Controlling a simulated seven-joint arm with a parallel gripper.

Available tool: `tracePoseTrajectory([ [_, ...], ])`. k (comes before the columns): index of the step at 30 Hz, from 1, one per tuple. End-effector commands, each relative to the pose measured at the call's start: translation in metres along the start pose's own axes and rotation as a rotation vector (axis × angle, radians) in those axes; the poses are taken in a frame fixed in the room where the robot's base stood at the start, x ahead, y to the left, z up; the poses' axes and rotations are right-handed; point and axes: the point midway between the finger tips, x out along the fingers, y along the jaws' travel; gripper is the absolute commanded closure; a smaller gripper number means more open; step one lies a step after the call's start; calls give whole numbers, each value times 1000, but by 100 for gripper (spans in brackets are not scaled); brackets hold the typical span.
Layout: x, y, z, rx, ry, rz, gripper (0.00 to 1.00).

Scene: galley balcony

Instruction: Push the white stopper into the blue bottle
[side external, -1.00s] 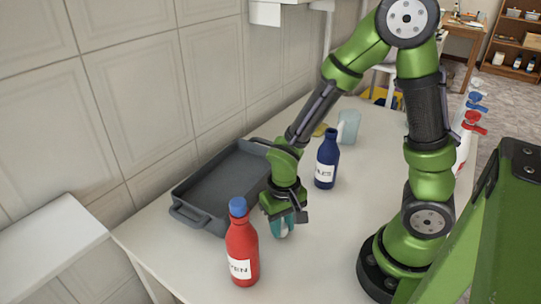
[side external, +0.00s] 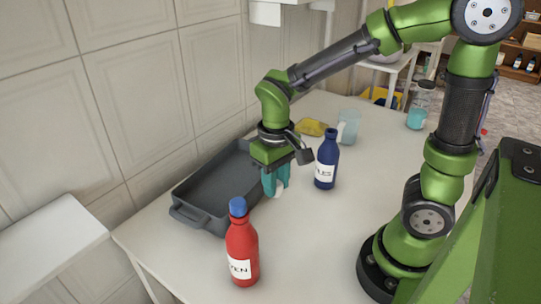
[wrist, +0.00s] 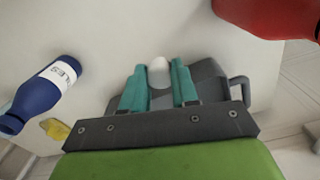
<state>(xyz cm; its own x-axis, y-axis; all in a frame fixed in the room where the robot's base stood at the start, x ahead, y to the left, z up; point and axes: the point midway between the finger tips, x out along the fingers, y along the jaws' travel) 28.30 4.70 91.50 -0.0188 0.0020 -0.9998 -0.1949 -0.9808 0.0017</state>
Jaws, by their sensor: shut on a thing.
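The blue bottle (side external: 326,164) stands upright on the table with a white label, right of my gripper in the side view. No stopper shows in its neck. In the wrist view the blue bottle (wrist: 48,92) appears at the left. My gripper (side external: 276,184) is shut on the white stopper (side external: 279,190), held between its teal fingers above the table. In the wrist view the white stopper (wrist: 159,72) shows between the fingertips of my gripper (wrist: 159,82), with its lower part hidden. Stopper and bottle are apart.
A red bottle (side external: 242,250) with a blue cap stands at the front. A dark grey tray (side external: 192,217) lies left, partly behind my gripper. A clear mug (side external: 348,127) and a yellow item (side external: 312,128) are behind the blue bottle.

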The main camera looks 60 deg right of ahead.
Motion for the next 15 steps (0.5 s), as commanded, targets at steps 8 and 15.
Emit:
tracePoseTrajectory([
  [8, -49, 14, -70, -220, 12, -4, 100],
  [15, -58, 43, -95, -159, 20, -1, 100],
])
